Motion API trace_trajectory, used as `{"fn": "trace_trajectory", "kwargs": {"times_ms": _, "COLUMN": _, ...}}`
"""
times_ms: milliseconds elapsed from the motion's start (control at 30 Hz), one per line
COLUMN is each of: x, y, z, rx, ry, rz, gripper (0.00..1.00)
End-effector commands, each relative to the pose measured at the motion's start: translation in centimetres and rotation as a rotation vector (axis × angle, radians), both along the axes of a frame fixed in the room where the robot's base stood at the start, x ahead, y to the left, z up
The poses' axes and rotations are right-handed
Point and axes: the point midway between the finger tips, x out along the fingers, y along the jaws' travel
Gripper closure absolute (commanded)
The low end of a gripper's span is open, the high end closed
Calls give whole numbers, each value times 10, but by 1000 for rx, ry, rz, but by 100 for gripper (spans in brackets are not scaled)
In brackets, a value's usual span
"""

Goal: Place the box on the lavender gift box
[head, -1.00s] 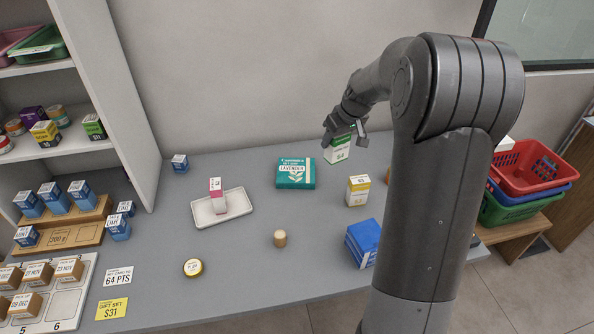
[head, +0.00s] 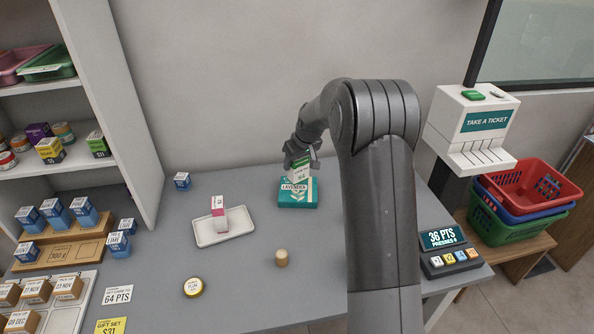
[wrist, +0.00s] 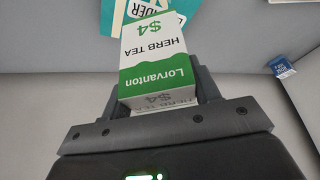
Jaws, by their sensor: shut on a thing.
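My gripper (head: 301,161) is shut on a green and white herb tea box (head: 300,173). In the wrist view the box (wrist: 155,62) sits between the two fingers, with its printed "Lorvanton" and "$4" faces showing upside down. The teal lavender gift box (head: 312,197) lies flat on the counter, and the held box is over its left part in the head view. The gift box (wrist: 120,12) also shows partly at the top of the wrist view. I cannot tell whether the two boxes touch.
A white tray (head: 202,238) with a pink and white box (head: 218,213) stands to the left. A wooden peg (head: 282,258) and a yellow-lidded tin (head: 193,287) are in front. A small blue box (head: 182,181) stands at the back left. A points display (head: 446,240) is at right.

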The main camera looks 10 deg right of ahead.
Motion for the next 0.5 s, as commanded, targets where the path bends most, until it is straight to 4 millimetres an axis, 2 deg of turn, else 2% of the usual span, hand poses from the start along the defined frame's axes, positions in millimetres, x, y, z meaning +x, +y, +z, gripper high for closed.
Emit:
{"fn": "trace_trajectory", "kwargs": {"times_ms": 300, "x": 0, "y": 0, "z": -39, "rx": 0, "ry": 2, "rz": 0, "gripper": 67}}
{"fn": "trace_trajectory", "kwargs": {"times_ms": 500, "x": 0, "y": 0, "z": -39, "rx": 0, "ry": -1, "rz": 0, "gripper": 67}}
